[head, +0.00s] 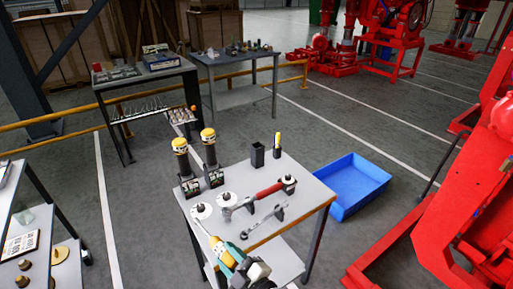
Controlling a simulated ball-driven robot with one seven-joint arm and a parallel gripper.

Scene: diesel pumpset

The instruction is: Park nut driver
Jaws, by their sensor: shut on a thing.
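My gripper (224,256) is at the bottom of the head view, above the near left part of the grey worktable (312,200). It is shut on a slim tool with a yellow-orange part (216,244), which appears to be the nut driver. The tool slants up and left toward a white disc with a dark centre (200,211); I cannot tell whether they touch. The jaws partly hide the tool. A black upright holder (257,155) stands at the table's back, beside a yellow-and-black upright item (277,145).
Two yellow-topped black tools (182,160) (209,149) stand at the table's back left. A red-handled tool (269,190) and a grey wrench-like tool (264,219) lie mid-table. A blue bin (356,181) is on the floor at right, near red machinery (465,220).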

